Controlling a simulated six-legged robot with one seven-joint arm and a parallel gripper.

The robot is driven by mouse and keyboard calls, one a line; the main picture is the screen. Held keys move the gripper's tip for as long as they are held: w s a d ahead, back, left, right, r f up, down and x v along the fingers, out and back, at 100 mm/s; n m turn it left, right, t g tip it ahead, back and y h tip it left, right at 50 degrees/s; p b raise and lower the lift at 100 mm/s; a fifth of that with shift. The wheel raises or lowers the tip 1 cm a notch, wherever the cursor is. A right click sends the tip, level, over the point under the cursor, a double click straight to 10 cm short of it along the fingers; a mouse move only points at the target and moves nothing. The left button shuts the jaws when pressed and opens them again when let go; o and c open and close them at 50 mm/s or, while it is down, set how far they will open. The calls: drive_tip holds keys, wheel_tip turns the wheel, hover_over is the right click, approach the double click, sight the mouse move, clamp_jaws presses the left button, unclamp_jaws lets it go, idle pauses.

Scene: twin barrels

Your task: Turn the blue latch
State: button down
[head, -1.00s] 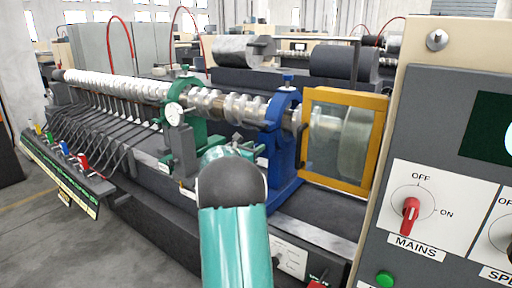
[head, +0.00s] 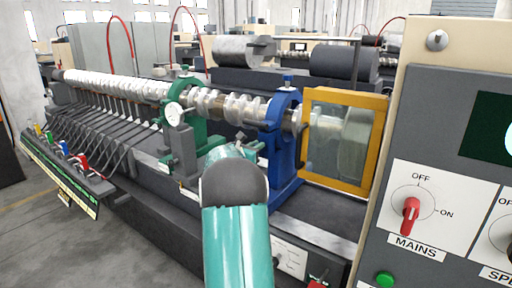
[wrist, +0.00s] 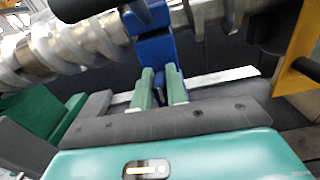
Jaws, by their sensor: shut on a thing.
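In the wrist view, my gripper (wrist: 160,92) has its two green fingers on either side of a narrow blue piece, apparently the blue latch (wrist: 160,99), and is shut on it. The piece is low on the blue stand (wrist: 155,48), in front of the metal shaft. The fingers hide most of it, so its angle is hard to tell. My fingertips cannot be made out there.
A metal crankshaft (head: 230,105) runs along the machine through a green stand (head: 188,128). A yellow-framed clear guard (head: 375,150) stands right of the blue stand. A control panel (head: 430,190) with a red switch fills the right side.

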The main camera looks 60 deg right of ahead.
drive_tip(key=m, duration=0.4)
drive_tip(key=shift+s+a+f+m, duration=0.1)
drive_tip(key=shift+s+a+m, duration=0.05)
drive_tip(key=shift+s+m, duration=0.25)
drive_tip(key=m, duration=0.4)
drive_tip(key=shift+s+f+m, duration=0.3)
drive_tip(key=shift+s+f, duration=0.05)
drive_tip(key=m, duration=0.4)
drive_tip(key=shift+s+f, duration=0.2)
drive_tip(key=shift+f, duration=0.15)
drive_tip(key=shift+a+f+m, duration=0.1)
drive_tip(key=shift+f+m, duration=0.1)
drive_tip(key=shift+m, duration=0.85)
drive_tip(key=shift+f+m, duration=0.15)
drive_tip(key=shift+m, duration=0.9)
drive_tip(key=c, duration=1.4)
unclamp_jaws()
drive_tip(key=shift+s, duration=0.1)
drive_tip(key=w+a, duration=0.2)
drive_tip(key=a, duration=1.1)
drive_tip(key=shift+a, duration=0.3)
